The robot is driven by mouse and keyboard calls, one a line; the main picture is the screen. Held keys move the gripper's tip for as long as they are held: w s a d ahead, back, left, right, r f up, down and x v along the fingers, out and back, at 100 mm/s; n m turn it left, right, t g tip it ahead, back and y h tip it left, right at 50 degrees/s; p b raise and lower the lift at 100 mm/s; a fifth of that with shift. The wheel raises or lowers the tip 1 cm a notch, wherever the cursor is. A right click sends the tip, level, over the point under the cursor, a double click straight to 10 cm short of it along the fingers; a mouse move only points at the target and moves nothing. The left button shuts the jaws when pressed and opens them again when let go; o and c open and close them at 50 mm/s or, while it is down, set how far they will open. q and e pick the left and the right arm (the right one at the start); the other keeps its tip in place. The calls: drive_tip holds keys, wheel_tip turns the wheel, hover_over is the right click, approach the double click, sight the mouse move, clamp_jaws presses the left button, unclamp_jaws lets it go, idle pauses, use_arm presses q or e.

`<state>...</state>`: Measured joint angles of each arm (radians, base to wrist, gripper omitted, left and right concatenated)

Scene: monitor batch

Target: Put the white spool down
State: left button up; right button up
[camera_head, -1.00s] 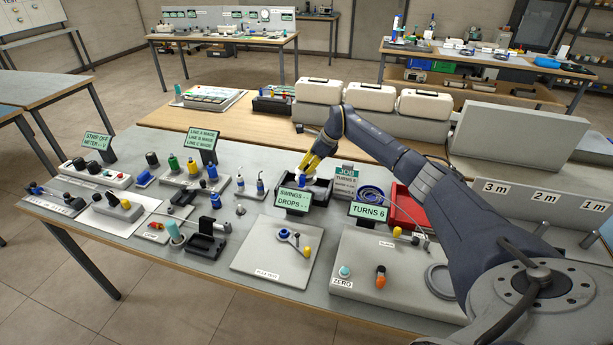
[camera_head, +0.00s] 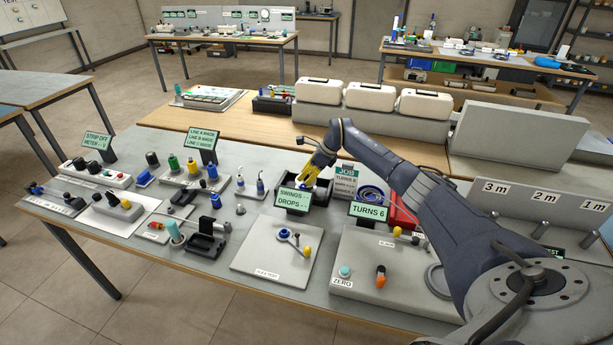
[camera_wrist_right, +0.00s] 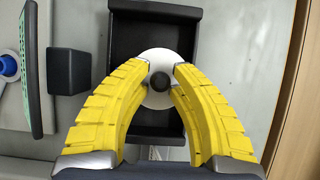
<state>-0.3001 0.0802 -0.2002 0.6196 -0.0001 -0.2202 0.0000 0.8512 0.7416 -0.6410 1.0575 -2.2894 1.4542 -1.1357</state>
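The white spool (camera_wrist_right: 158,57) shows in the right wrist view as a white disc with a dark knob at its centre, seen from above within the outline of the black tray (camera_wrist_right: 124,24). In the head view the right gripper (camera_head: 310,180) points down into the black tray (camera_head: 327,190) behind the swings sign. There the spool is mostly hidden, and I cannot tell exactly how it rests. My left gripper is not in view.
The swings and drops sign (camera_head: 293,199) stands in front of the tray. The job card (camera_head: 345,181) and a blue coil (camera_head: 371,194) are to its right. A red bin (camera_head: 401,215) is partly behind my right arm. Cream cases (camera_head: 371,95) stand behind.

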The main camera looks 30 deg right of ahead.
drive_tip(key=shift+o, duration=0.4)
drive_tip(key=shift+f, duration=0.1)
drive_tip(key=shift+r, duration=0.2)
drive_tip(key=v, duration=1.2)
